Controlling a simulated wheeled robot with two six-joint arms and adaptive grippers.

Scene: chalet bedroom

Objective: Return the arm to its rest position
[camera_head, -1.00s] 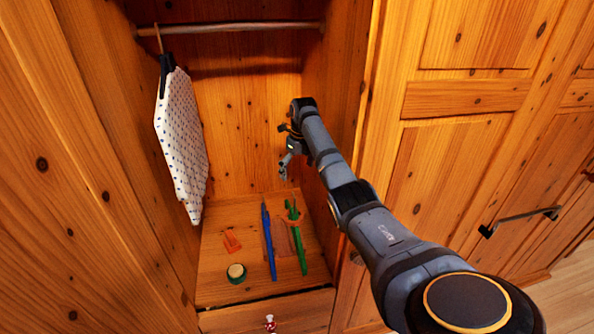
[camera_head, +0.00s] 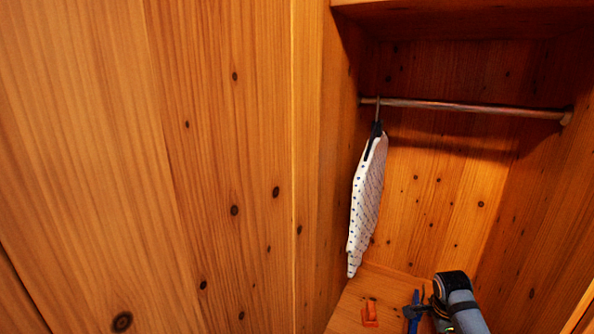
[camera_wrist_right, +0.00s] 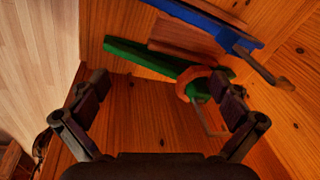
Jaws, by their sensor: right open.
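My right arm (camera_head: 458,305) shows at the bottom right of the head view, inside the wardrobe. Its gripper is mostly hidden or cut off there. In the right wrist view my right gripper (camera_wrist_right: 160,88) is open, its two fingers wide apart above the wooden wardrobe floor. No object is gripped. A green long item (camera_wrist_right: 150,57) lies beyond the fingers. An orange curved piece (camera_wrist_right: 190,78) lies by the right-hand finger; I cannot tell whether they touch. My left gripper is not in view.
A white dotted garment (camera_head: 367,205) hangs from the rail (camera_head: 470,106). An orange item (camera_head: 370,313) and a blue item (camera_head: 415,299) lie on the wardrobe floor. A brown strip (camera_wrist_right: 185,38) lies beside the green item. A wooden panel (camera_head: 200,150) fills the left.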

